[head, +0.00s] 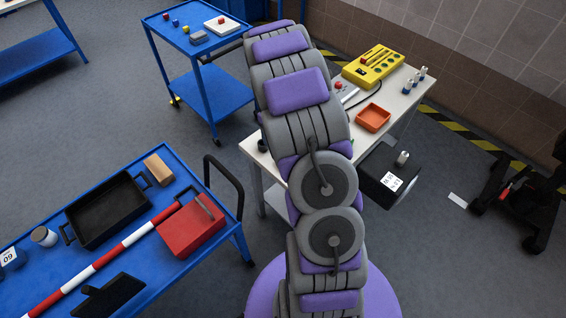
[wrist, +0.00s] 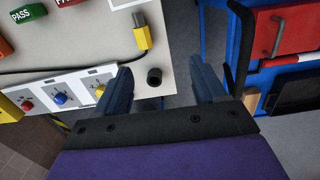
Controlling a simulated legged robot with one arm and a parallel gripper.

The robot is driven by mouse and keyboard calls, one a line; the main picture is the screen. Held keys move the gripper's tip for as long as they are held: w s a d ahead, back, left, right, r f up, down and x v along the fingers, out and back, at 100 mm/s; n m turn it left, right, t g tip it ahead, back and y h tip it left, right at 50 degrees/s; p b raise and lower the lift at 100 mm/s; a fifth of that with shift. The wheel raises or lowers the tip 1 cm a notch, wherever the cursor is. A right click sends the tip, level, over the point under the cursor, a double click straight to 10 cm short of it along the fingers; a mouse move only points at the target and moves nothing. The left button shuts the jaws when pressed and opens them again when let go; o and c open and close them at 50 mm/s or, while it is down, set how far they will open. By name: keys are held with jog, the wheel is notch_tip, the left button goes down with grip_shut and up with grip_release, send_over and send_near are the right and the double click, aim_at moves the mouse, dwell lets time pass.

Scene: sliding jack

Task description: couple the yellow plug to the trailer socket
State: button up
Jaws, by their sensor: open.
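The yellow plug (wrist: 143,36) lies on the white table near its edge in the wrist view, with a dark lead by it. In the head view my arm hides the gripper and the plug.
The white table (head: 254,150) also carries a yellow box (head: 373,67), an orange tray (head: 373,118) and a black cable. A panel with coloured knobs (wrist: 62,92) lies left of my fingers. A blue cart (head: 150,160) with a red box (head: 190,228) stands at left; grey floor is clear between.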

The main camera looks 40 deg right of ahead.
jog(key=w+d+f, duration=0.1)
jog(key=d+f, duration=0.3)
jog(key=d, duration=0.2)
notch_tip(320, 180, down, 12)
jog(key=shift+w+a+f+b, duration=0.15)
jog(key=shift+f+b, duration=0.1)
jog(key=shift+b, duration=0.45)
jog(key=shift+a+f, duration=0.3)
jog(key=shift+a, duration=0.15)
notch_tip(320, 180, down, 5)
jog(key=shift+w+d+r+b, duration=0.1)
jog(key=shift+b, duration=0.75)
jog(key=shift+d, duration=0.45)
jog(key=shift+a+r, duration=0.15)
jog(key=shift+a, duration=0.55)
jog(key=c, duration=0.8)
jog(key=shift+d, duration=0.4)
jog(key=c, duration=0.4)
